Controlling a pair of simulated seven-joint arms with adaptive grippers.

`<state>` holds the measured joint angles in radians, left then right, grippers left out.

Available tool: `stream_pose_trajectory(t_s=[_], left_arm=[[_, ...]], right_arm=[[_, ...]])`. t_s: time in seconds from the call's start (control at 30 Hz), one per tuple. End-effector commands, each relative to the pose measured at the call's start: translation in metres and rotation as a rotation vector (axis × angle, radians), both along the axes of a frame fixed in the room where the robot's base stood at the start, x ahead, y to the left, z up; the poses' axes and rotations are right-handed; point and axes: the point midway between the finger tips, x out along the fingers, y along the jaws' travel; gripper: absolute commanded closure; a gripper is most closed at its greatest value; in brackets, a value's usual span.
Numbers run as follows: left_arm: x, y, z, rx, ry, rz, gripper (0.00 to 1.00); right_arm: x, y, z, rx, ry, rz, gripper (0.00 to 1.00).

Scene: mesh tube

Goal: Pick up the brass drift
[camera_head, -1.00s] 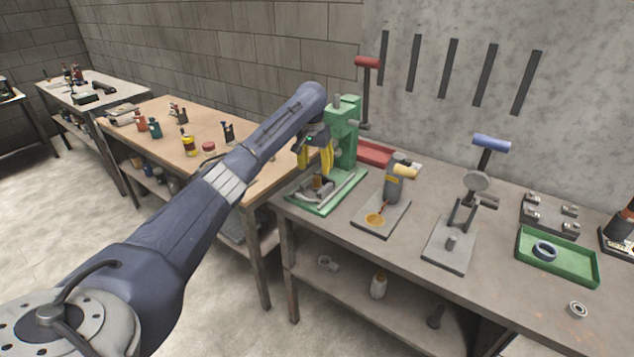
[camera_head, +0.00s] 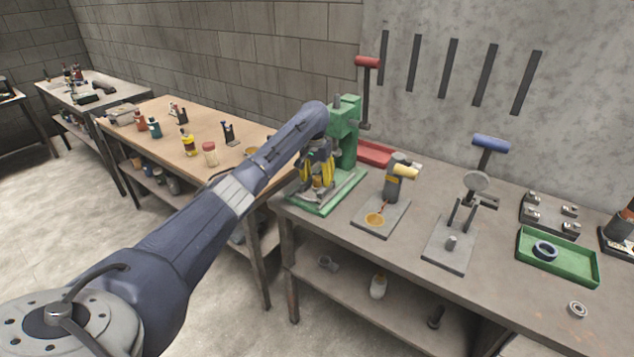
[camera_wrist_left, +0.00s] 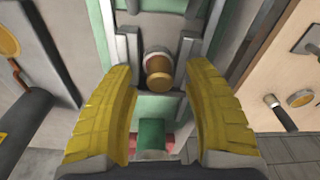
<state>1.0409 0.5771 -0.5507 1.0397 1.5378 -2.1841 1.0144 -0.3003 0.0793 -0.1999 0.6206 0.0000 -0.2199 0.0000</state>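The brass drift (camera_wrist_left: 159,72) is a short brass-coloured cylinder with a paler end. In the left wrist view it stands between grey plates at the green arbor press, whose green base (camera_head: 344,190) shows in the head view. My left gripper (camera_head: 318,178) is low over that base in front of the press column. Its yellow fingers are open, and the left wrist view shows the fingertips (camera_wrist_left: 160,66) on either side of the drift with a gap on both sides. In the head view the fingers largely hide the drift. My right gripper is not in view.
The press column (camera_head: 346,130) stands close behind my left gripper. A grey station with a yellow-handled tool (camera_head: 399,178) and a shallow amber dish (camera_head: 375,219) is just right of it. A red tray (camera_head: 378,154) lies behind. A green tray (camera_head: 570,262) with a ring is farther right.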

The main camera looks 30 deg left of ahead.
Motion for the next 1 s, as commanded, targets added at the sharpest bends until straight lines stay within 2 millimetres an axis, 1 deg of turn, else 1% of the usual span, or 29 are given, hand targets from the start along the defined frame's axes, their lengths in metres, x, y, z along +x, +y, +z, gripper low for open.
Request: stream_pose_trajectory(t_s=[0.03, 0.07, 0.4, 0.83, 1.0], left_arm=[[0.0, 0.0, 0.0001, 0.0, 0.0, 0.0, 0.56], [0.0, 0.0001, 0.0002, 0.0, 0.0, 0.0, 0.6], [-0.0001, 0.0001, 0.0003, 0.0, 0.0, 0.0, 0.99], [0.0002, 0.0001, 0.0013, 0.0, -0.001, 0.0, 1.0], [0.0004, 0.0003, 0.0079, 0.0, -0.001, -0.001, 1.0]], right_arm=[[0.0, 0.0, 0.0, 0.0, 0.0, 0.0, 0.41], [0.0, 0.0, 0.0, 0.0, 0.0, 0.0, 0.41], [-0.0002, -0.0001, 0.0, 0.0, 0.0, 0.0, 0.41], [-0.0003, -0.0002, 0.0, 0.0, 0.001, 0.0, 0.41], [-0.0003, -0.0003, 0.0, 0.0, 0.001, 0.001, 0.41]])
